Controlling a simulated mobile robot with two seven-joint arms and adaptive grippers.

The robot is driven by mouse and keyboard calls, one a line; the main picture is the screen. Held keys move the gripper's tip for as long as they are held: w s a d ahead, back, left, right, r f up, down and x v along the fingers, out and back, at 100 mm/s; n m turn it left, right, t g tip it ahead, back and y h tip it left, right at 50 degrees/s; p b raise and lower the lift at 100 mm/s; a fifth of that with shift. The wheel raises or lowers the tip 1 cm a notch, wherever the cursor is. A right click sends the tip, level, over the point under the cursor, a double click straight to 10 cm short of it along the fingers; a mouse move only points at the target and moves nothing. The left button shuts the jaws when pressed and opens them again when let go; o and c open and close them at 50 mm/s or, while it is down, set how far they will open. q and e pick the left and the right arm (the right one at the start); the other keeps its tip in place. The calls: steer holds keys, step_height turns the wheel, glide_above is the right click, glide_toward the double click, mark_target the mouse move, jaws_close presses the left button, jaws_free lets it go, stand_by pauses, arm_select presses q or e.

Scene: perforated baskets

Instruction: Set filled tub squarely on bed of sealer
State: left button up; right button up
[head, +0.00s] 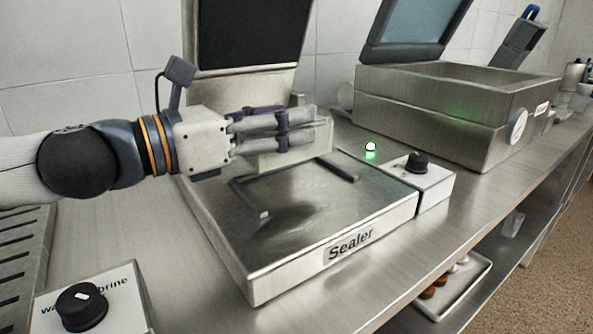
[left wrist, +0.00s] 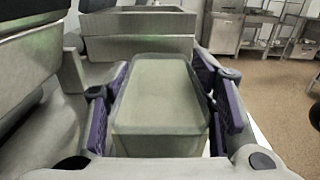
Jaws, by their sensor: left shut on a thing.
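The pale grey-green tub (left wrist: 160,95) sits between the purple-padded fingers of my left gripper (left wrist: 160,75) and fills the middle of the left wrist view. In the head view the tub (head: 293,155) shows partly behind the left gripper (head: 305,130), over the rear part of the sealer bed (head: 325,208). I cannot tell whether it touches the bed. The tub's top looks level and its contents cannot be made out. Dark corner brackets (head: 247,198) lie on the bed. The sealer lid (head: 250,35) stands open behind. My right gripper is not in view.
A control box with a black knob (head: 417,163) adjoins the sealer's right side, near a green light (head: 370,147). A large open metal machine (head: 450,110) stands at the back right. Another knob box (head: 85,305) is at the front left. The bed's front is clear.

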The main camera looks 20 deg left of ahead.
mark_target(290, 152)
arm_select(q)
steer(key=shift+w+d+f, duration=0.15)
steer(key=shift+w+f, duration=0.3)
steer(key=shift+f, duration=0.2)
steer(key=f, duration=0.1)
steer(key=f+b, duration=0.1)
steer(key=w+f+b, duration=0.1)
steer(key=shift+d+f, duration=0.2)
steer(key=shift+d, duration=0.05)
steer(key=shift+f, duration=0.1)
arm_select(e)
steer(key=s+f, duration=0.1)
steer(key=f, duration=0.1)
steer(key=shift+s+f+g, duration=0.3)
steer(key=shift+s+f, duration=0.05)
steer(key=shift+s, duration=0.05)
arm_select(q)
steer(key=shift+f, duration=0.2)
steer(key=o, duration=1.4)
steer(key=shift+o, duration=0.2)
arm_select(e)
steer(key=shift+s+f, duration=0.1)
